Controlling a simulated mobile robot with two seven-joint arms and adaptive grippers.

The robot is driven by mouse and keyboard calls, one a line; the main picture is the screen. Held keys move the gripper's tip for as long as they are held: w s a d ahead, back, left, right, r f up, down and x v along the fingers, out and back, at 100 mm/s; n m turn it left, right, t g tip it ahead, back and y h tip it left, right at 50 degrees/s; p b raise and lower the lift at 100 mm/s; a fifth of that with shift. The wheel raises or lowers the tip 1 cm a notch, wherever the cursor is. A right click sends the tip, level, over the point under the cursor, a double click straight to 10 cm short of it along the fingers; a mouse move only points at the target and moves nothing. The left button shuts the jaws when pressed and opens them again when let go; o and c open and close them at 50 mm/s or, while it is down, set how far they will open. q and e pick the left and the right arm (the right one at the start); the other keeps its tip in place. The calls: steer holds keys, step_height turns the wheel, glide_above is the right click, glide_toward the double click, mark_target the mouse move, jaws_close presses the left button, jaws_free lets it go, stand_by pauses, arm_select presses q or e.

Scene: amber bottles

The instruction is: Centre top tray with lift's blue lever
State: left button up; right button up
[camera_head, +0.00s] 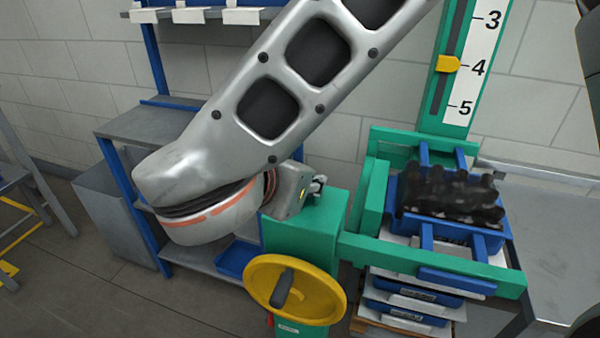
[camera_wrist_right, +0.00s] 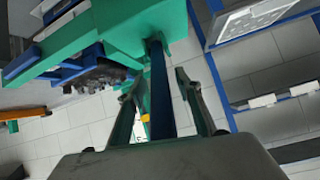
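The top tray (camera_head: 498,236) is blue and full of dark bottles; it sits within the green frame of the lift (camera_head: 375,258), towards its back. Its bottles show at left in the right wrist view (camera_wrist_right: 100,72). The lift's blue lever (camera_wrist_right: 158,85) stands between the fingers of my right gripper (camera_wrist_right: 162,98), with a visible gap on both sides. The gripper is open around it. In the head view my right gripper (camera_head: 316,186) is at the lift's green housing, and the lever is hidden there. My left gripper is not in view.
A yellow handwheel (camera_head: 318,292) with a dark handle is on the housing's front. A yellow pointer (camera_head: 448,64) is near 4 on the scale. More blue trays (camera_head: 405,312) are stacked below. A grey table (camera_head: 555,225) stands right, a blue-framed shelf (camera_head: 150,122) left.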

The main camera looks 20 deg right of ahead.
steer(key=shift+r, duration=0.15)
steer(key=v, duration=0.6)
steer(key=shift+s+a+r, duration=0.15)
steer(key=shift+s+a, duration=0.05)
steer(key=shift+s, duration=0.1)
steer(key=shift+s+a+r, duration=0.2)
steer(key=shift+s, duration=0.05)
